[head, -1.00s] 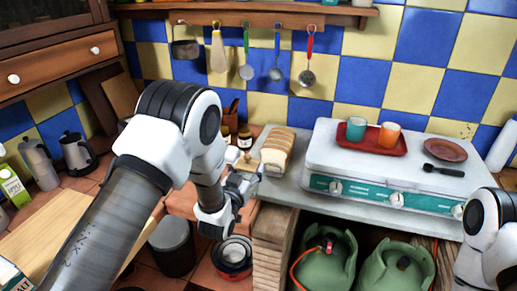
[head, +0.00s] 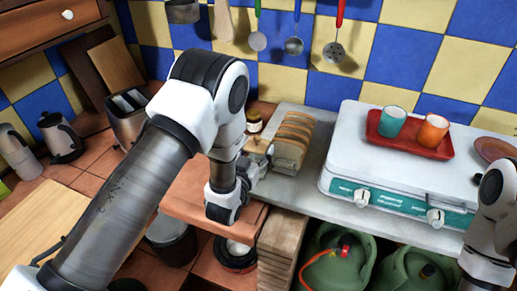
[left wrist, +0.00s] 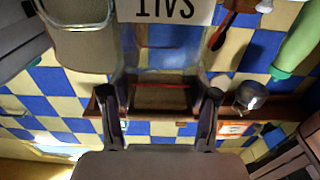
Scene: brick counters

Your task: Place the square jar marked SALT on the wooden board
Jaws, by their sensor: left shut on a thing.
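A clear jar with a white label (left wrist: 165,11) is between the fingers of my left gripper (left wrist: 160,110) in the left wrist view. The label reads SALT upside down and is cut by the frame's top. In the head view my left gripper (head: 255,172) is shut beside the bread; the jar there is small and mostly hard to make out. A large pale wooden board (head: 45,225) lies at the lower left, partly hidden by my left arm. My right gripper is out of view; only part of my right arm shows at the right edge.
A sliced loaf (head: 293,140) stands close right of my left gripper. A white stove (head: 350,150) bears a red tray (head: 408,140) with two cups. A toaster (head: 128,115), kettle (head: 60,138) and moka pot (head: 17,150) stand at the left. Green gas cylinders (head: 335,262) are below.

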